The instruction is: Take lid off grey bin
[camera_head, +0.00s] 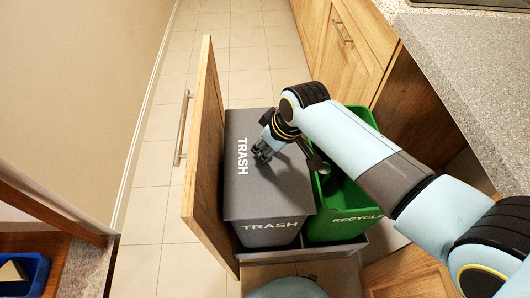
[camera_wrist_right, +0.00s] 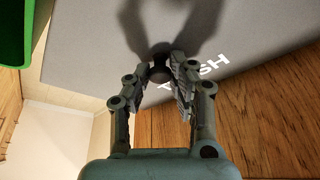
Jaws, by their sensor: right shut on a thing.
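The grey bin (camera_head: 268,236) stands in a pull-out drawer, with "TRASH" in white on its front. Its grey lid (camera_head: 262,185) lies on top, also marked "TRASH", and it shows in the right wrist view (camera_wrist_right: 85,60). My right gripper (camera_head: 262,153) is over the lid. In the right wrist view its fingers (camera_wrist_right: 160,62) are closed around a small dark round knob (camera_wrist_right: 160,73) on the lid. The lid appears to sit on the bin. My left gripper is not in view.
A green recycling bin (camera_head: 345,226) stands right beside the grey bin. The wooden drawer front (camera_head: 205,150) rises on the left. A grey countertop (camera_head: 470,70) is at the right, and a blue container (camera_head: 38,275) is at the lower left. Tiled floor (camera_head: 150,200) is clear beyond the drawer front.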

